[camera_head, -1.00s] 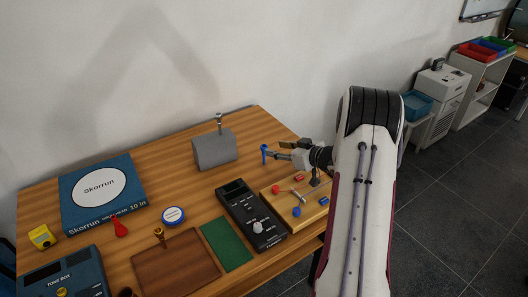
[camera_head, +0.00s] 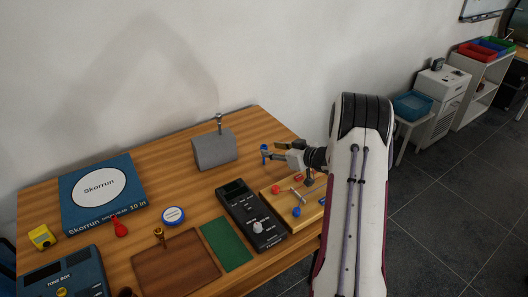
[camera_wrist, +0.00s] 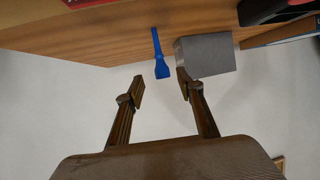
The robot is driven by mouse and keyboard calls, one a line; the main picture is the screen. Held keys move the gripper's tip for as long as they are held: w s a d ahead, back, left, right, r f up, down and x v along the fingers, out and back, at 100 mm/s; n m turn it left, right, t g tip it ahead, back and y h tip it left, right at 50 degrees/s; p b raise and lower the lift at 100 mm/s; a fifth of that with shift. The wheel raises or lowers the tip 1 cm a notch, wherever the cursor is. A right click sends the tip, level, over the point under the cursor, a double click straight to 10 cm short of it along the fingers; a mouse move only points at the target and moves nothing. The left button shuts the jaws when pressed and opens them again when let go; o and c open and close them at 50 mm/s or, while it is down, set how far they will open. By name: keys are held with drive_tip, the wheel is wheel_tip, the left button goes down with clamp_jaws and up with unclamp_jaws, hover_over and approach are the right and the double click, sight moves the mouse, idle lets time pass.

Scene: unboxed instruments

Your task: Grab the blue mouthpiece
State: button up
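The blue mouthpiece (camera_head: 264,149) stands upright near the back right of the wooden table. In the wrist view the blue mouthpiece (camera_wrist: 159,56) is a slim stem with a wider end. My gripper (camera_head: 273,154) is just to its right in the head view. In the wrist view my gripper (camera_wrist: 160,86) is open and empty, its two fingers apart. The mouthpiece lies just ahead of the fingertips, in line with the gap. I cannot tell its exact distance from the fingers.
A grey block (camera_head: 214,151) with a metal piece on top stands left of the mouthpiece. It also shows close to one finger in the wrist view (camera_wrist: 207,56). A wooden board (camera_head: 304,218) with red and blue parts lies in front, beside a black device (camera_head: 240,194).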

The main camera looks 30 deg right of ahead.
sight(266, 148)
drive_tip(key=shift+a+x, duration=0.2)
drive_tip(key=shift+x, duration=2.4)
drive_tip(key=shift+r, duration=0.1)
drive_tip(key=shift+c, duration=0.3)
drive_tip(key=c, duration=0.9)
